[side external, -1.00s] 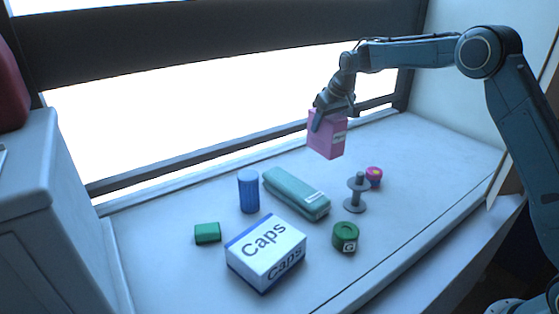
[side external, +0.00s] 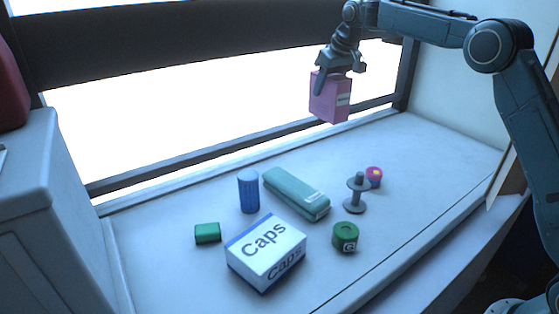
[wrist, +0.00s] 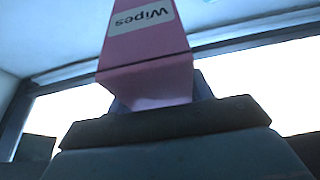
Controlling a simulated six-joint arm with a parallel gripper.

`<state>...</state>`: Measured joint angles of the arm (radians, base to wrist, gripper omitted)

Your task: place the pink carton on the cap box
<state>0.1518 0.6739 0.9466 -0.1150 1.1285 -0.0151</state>
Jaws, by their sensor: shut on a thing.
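The pink carton (side external: 330,100) hangs in the air in my gripper (side external: 325,82), above the back of the counter. My gripper is shut on its upper part. In the wrist view the pink carton (wrist: 148,55) shows a white label reading "Wipes", and my gripper (wrist: 160,100) is partly hidden behind it. The cap box (side external: 265,252), white with blue edges and marked "Caps", lies flat at the front of the counter. It is well below and to the left of the carton, and its top is bare.
Around the cap box stand a green block (side external: 207,233), a blue cylinder (side external: 249,191), a teal case (side external: 296,194) and a green roll (side external: 345,237). A grey spool (side external: 356,194) and a pink-purple roll (side external: 374,177) are to the right. The counter's (side external: 430,150) right part is clear.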

